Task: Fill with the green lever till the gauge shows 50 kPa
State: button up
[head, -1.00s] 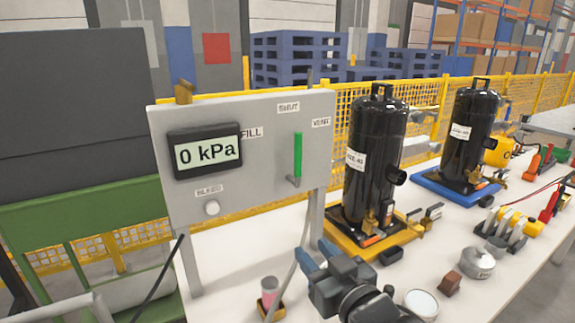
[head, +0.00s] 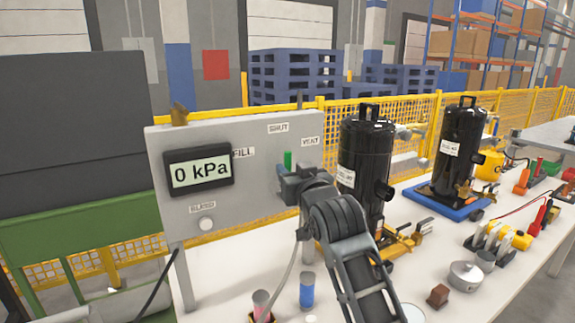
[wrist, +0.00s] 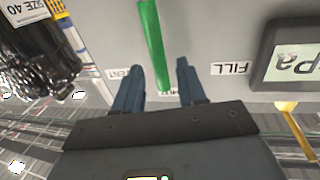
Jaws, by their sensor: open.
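The gauge (head: 198,171) on the grey panel (head: 260,140) reads 0 kPa. The green lever (head: 287,160) stands upright below the SHUT label (head: 278,128); my gripper hides its lower part in the head view. My gripper (head: 284,178) is at the panel front, open and empty. In the wrist view, turned upside down, the lever (wrist: 152,45) runs into the gap between the two open fingers (wrist: 159,74). I cannot tell whether either finger touches it. The FILL label (head: 243,152) is left of the lever and the VENT label (head: 310,141) right.
A black tank (head: 365,160) stands close to the right of the panel, with another black tank (head: 461,145) beyond. Pink and blue cylinders (head: 306,290) stand on the white table below.

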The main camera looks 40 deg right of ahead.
aim_at(289, 168)
jog(key=shift+x, duration=1.7)
grip_shut()
